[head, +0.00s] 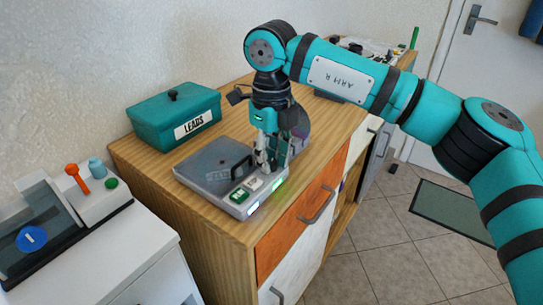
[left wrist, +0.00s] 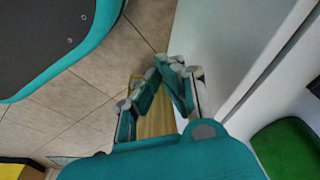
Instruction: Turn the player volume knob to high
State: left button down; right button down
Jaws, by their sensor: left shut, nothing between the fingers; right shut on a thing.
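The player (head: 212,160) is a flat grey box with a dark lid and black handle, on top of the wooden cabinet. Green and white buttons and a green light show along its front. My right gripper (head: 266,164) points down at the player's right part, shut on a small part there that the fingers hide; by its place I take it for the volume knob. The knob's setting cannot be seen. My left gripper (left wrist: 172,62) shows in the left wrist view, shut and empty, over the floor beside a pale panel. It is not seen in the head view.
A teal box labelled LEADS (head: 175,115) stands behind the player on the left. A white unit (head: 110,265) with a dark-lidded device (head: 50,225) stands at the lower left. The tiled floor (head: 380,250) at the right is mostly clear, with a green mat (head: 450,210).

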aim_at(272, 161)
jog(key=m, duration=0.2)
jog(key=shift+m, duration=1.7)
pick_arm(q)
jog(key=shift+w+r, duration=0.2)
jog(key=shift+r, duration=0.25)
jog(key=shift+s, duration=0.1)
pick_arm(e)
jog(key=c, duration=1.1)
grip_release()
jog(key=shift+c, duration=0.2)
notch_tip(272, 161, up, 12)
jog(key=shift+r, duration=0.1)
